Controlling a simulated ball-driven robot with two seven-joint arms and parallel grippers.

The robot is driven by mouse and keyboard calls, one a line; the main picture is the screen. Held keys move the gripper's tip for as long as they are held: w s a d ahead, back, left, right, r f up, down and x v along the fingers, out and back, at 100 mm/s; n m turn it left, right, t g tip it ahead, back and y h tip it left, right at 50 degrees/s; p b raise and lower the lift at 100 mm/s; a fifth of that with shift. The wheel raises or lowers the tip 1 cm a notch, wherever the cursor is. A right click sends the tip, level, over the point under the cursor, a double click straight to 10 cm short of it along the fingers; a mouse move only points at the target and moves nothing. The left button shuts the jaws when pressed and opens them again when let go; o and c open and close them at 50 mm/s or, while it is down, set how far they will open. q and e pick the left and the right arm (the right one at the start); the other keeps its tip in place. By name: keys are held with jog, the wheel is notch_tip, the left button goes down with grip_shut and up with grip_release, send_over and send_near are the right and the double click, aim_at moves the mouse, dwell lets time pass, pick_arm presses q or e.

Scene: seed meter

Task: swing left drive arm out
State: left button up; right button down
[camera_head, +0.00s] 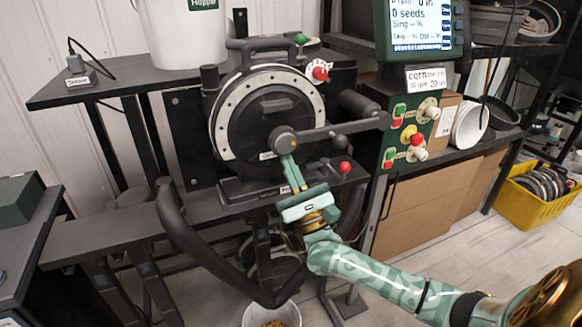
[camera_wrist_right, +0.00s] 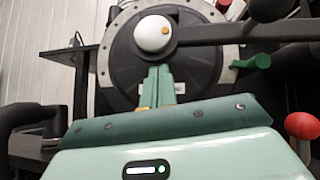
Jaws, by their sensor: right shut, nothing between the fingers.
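The seed meter's round dark disc housing with a pale dotted ring (camera_head: 226,125) stands on the bench in the head view. A dark drive arm (camera_head: 340,129) runs from the grey hub (camera_head: 283,139) at the disc's front out to the right, nearly level. In the right wrist view the arm (camera_wrist_right: 235,32) leaves the pale hub cap (camera_wrist_right: 152,34) to the right. My right gripper (camera_head: 289,164) is shut and empty, its green fingers pointing up just below the hub. The fingers (camera_wrist_right: 156,78) overlap the disc; I cannot tell whether they touch anything. My left gripper is out of view.
A control panel with a screen (camera_head: 418,27) and several buttons stands at the right. Red knobs (camera_head: 320,73) (camera_head: 345,167) stick out near the disc. A black bent tube (camera_head: 185,235) hangs in front. A white bucket (camera_head: 270,314) is below. A yellow crate (camera_head: 530,205) sits far right.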

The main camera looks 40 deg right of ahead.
dwell(0.3)
